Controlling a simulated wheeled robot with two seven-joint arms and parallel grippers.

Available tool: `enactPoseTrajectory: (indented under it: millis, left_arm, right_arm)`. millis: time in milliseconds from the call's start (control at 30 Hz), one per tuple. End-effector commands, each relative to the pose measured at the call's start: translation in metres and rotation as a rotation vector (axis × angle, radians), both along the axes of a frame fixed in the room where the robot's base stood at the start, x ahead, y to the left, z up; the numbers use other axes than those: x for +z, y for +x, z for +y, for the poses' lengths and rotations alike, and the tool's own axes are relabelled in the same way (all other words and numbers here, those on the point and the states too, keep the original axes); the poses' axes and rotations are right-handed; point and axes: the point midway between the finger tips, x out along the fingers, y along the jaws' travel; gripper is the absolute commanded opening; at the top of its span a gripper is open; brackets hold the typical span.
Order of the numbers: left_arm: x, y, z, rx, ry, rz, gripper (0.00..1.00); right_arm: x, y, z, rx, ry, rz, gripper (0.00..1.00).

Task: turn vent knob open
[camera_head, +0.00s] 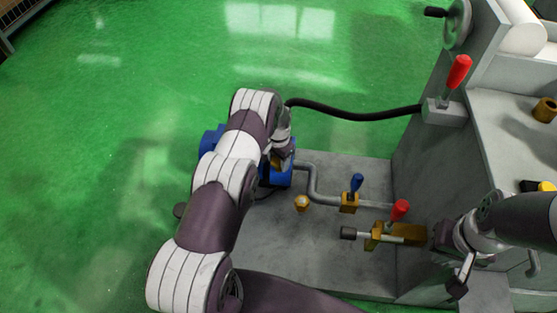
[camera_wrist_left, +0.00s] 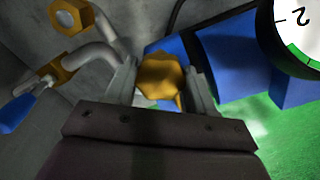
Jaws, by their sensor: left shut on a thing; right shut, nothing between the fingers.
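The brass, faceted vent knob (camera_wrist_left: 162,78) sits on the blue body in the left wrist view. The two fingers of my left gripper (camera_wrist_left: 160,88) are on either side of it and shut on it. In the head view my left gripper (camera_head: 279,160) reaches down at the blue unit (camera_head: 210,142), and my arm hides much of that unit. The knob is mostly hidden there. My right gripper (camera_head: 460,282) is shut and empty at the lower right, beside the machine.
A grey pipe (camera_head: 325,195) runs to a blue-handled valve (camera_head: 355,185). A red-handled brass valve (camera_head: 398,211) is close to my right arm. Another brass fitting (camera_head: 302,203) stands on the grey base plate (camera_head: 270,235). A black hose (camera_head: 350,114) crosses behind. Green floor at left is clear.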

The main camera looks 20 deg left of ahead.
Motion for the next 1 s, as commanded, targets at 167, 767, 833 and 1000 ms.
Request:
enactPoseTrajectory:
  millis: [167, 767, 833, 1000]
  left_arm:
    - [-0.001, -0.001, 0.0, 0.112, 0.0, 0.003, 0.24]
    - [-0.001, -0.001, 0.0, 0.675, 0.0, 0.003, 0.24]
    - [-0.001, -0.001, 0.0, 0.741, 0.0, 0.004, 0.24]
    - [-0.001, -0.001, 0.0, 0.902, 0.0, 0.004, 0.24]
  right_arm:
    - [-0.003, 0.0, 0.0, 0.0, 0.0, 0.0, 0.0]
    - [-0.013, 0.0, 0.0, 0.0, 0.0, 0.0, 0.0]
    - [-0.013, 0.0, 0.0, 0.0, 0.0, 0.0, 0.0]
    - [-0.015, 0.0, 0.0, 0.0, 0.0, 0.0, 0.0]
